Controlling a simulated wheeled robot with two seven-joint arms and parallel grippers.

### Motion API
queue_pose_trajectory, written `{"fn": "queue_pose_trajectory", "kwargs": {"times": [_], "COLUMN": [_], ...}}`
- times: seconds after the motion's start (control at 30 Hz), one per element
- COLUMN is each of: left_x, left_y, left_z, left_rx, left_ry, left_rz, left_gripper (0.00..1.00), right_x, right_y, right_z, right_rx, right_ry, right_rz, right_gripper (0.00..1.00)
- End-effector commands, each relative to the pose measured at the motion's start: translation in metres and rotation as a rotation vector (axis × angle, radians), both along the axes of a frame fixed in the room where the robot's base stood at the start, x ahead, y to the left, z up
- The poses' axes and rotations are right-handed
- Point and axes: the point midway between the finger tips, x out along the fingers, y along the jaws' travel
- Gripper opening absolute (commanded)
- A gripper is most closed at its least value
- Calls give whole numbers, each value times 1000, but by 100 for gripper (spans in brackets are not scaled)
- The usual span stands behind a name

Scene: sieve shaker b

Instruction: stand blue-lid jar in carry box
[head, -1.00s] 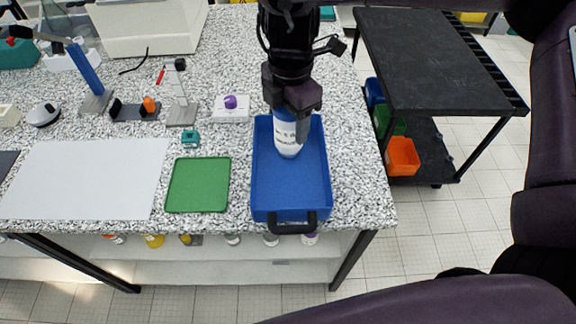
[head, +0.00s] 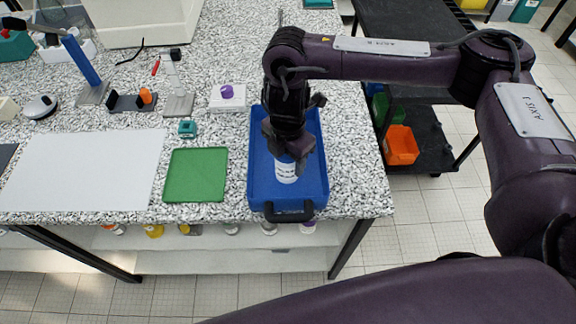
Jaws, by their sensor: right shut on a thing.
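The carry box (head: 261,190) is a blue open tray with a black handle at its front, near the front edge of the speckled bench. The jar (head: 287,171) is white with a printed label, and a bit of blue shows at its top. It is upright over the front half of the box. I cannot tell whether its base touches the box floor. My right gripper (head: 287,152) comes from above and is shut on the jar's top, hiding most of the lid. My left gripper is not in view.
A green mat (head: 196,175) and a large white sheet (head: 84,170) lie left of the box. A small teal item (head: 187,128) and a white block with a purple top (head: 227,97) stand behind the mat. A dark cart (head: 412,40) stands to the right.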

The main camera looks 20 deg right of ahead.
Motion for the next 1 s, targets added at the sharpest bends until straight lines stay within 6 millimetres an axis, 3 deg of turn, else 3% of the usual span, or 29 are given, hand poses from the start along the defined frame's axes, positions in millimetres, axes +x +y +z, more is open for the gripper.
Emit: {"fn": "queue_pose_trajectory", "kwargs": {"times": [0.3, 0.73, 0.77, 0.9, 1.0], "left_x": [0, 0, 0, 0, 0], "left_y": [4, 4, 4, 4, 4], "left_z": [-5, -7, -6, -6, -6], "left_rx": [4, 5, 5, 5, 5], "left_ry": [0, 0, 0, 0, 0], "left_rz": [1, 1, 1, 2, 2], "left_gripper": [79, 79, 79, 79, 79], "right_x": [-1, 0, 0, 0, 0], "right_y": [0, 0, 0, 0, 0], "right_z": [-36, -42, -41, -41, -41], "right_rx": [1, 0, 0, 0, 0], "right_ry": [3, 0, 0, 0, 0], "right_rz": [-2, -1, -1, -1, -1], "right_gripper": [29, 29, 58, 76, 76]}}
